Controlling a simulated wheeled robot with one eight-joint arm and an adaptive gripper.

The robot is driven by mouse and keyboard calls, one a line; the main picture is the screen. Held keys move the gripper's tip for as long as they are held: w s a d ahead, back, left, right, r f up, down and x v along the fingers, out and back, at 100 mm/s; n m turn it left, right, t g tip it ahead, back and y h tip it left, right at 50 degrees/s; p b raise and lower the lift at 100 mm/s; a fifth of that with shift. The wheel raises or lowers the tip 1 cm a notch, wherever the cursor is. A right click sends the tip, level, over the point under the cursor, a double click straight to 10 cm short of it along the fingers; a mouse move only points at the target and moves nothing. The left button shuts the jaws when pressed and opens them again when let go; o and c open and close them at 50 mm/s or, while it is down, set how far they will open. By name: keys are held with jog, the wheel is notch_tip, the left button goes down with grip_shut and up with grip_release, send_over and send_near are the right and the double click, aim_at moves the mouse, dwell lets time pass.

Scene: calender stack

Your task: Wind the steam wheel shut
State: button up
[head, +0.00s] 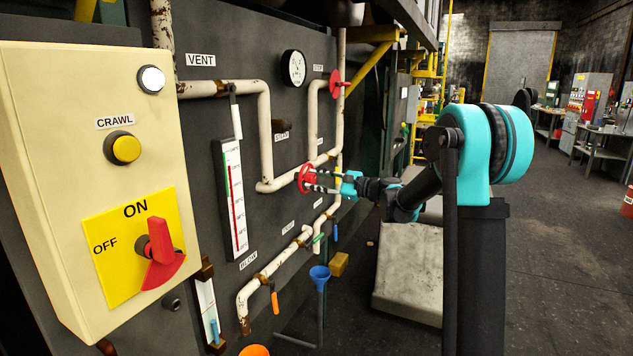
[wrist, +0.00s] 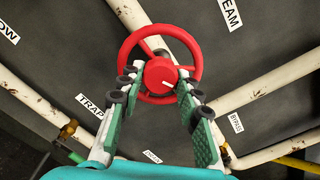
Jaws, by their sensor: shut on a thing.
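The red steam wheel (wrist: 160,35) sits on a white rusty pipe, below and left of the STEAM label (wrist: 230,14) in the wrist view. In the head view the wheel (head: 306,179) is at the middle of the dark panel. My gripper (wrist: 158,82) reaches the wheel face-on, its two green-padded fingers on either side of the red hub. The fingers are shut on the wheel's hub. A white mark on the hub points to the right and slightly up. In the head view my gripper (head: 318,181) meets the wheel from the right.
A second red wheel (head: 337,83) is higher up on the pipe. A cream control box (head: 75,180) with a red ON/OFF switch (head: 160,250) stands at the left. Open floor lies to the right.

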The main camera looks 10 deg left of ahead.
jog(key=m, duration=0.5)
jog(key=shift+m, duration=0.3)
dwell(0.4)
jog(key=o, duration=1.2)
jog(key=shift+c, duration=0.2)
jog(key=v, duration=1.2)
